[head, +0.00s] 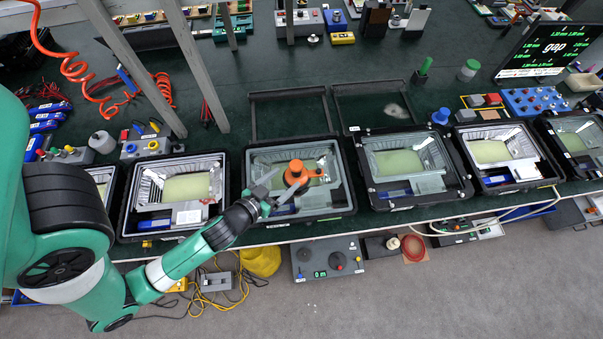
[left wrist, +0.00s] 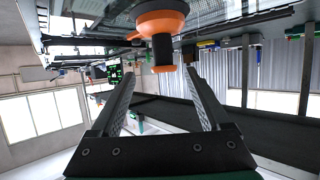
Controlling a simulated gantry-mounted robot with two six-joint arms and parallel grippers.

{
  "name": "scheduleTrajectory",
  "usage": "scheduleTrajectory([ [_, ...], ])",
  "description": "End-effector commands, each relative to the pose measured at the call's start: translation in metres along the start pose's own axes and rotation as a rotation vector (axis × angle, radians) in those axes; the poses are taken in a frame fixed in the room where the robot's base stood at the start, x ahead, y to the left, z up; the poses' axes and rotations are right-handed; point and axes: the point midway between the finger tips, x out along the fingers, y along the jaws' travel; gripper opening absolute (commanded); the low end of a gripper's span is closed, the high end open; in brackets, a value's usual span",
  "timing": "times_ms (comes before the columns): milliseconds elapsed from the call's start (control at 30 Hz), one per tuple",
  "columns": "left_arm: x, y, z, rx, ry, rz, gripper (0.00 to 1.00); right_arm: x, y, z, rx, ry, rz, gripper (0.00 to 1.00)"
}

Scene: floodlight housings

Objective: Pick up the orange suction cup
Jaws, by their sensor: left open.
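The orange suction cup (head: 298,173) stands on the glass of the second full floodlight housing (head: 257,205) from the left in the head view. In the left wrist view the suction cup (left wrist: 162,22) is at the top, with its round base uppermost and its handle pointing down in the picture. My left gripper (head: 286,189) is open, just to the near left of the cup. In the left wrist view the left gripper (left wrist: 159,72) has its fingers spread, with the handle's end near the gap between the tips. Nothing is held. My right gripper is not in view.
Other housings stand in a row along the bench, including one (head: 366,190) close on the right. A blue suction cup (head: 441,116) stands behind that row. Empty black frames (head: 290,136) lie behind the middle housings. Grey posts (head: 183,45) rise at the back left.

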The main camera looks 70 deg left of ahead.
Motion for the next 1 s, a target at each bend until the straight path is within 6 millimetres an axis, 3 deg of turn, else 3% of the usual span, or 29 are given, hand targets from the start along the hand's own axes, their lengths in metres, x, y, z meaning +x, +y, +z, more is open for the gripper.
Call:
scheduleTrajectory([
  [300,0.055,-0.001,-0.001,-0.001,0.003,-0.001,0.8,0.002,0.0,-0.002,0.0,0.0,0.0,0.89],
  [533,0.065,-0.001,-0.001,0.0,0.003,0.0,0.8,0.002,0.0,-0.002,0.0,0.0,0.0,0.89],
  [800,0.107,-0.006,0.003,-0.001,0.003,0.0,0.8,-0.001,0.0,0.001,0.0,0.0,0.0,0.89],
  [1000,0.112,-0.005,0.003,0.0,0.002,0.001,0.8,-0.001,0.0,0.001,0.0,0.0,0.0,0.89],
])
